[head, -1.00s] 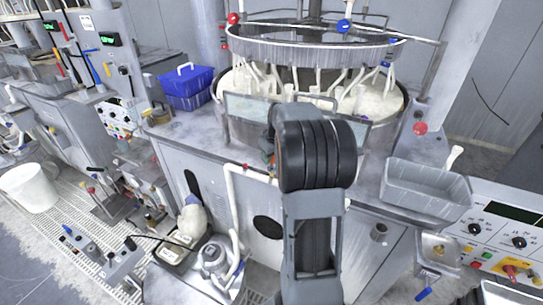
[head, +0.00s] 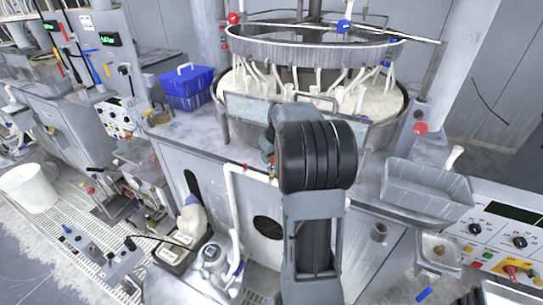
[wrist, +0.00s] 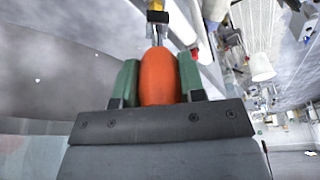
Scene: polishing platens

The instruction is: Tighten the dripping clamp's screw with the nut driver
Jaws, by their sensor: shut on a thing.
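My gripper (wrist: 157,85) is shut on the orange handle of the nut driver (wrist: 158,75), with a green finger on each side. The driver's metal shaft points to the top of the wrist view, where a dark and yellow piece shows at its far end; I cannot tell whether this is part of the driver or something it touches. In the head view my own arm hides most of the gripper, which shows only as a small bit of green and orange beside a white pipe (head: 232,200). I cannot make out the dripping clamp or its screw.
A round tank (head: 400,105) of whitish slurry stands behind my arm. A blue basket (head: 187,88) is on the deck to its left, and a grey bin (head: 428,190) is to its right. A pump (head: 213,262) and a white bucket (head: 28,188) stand lower left.

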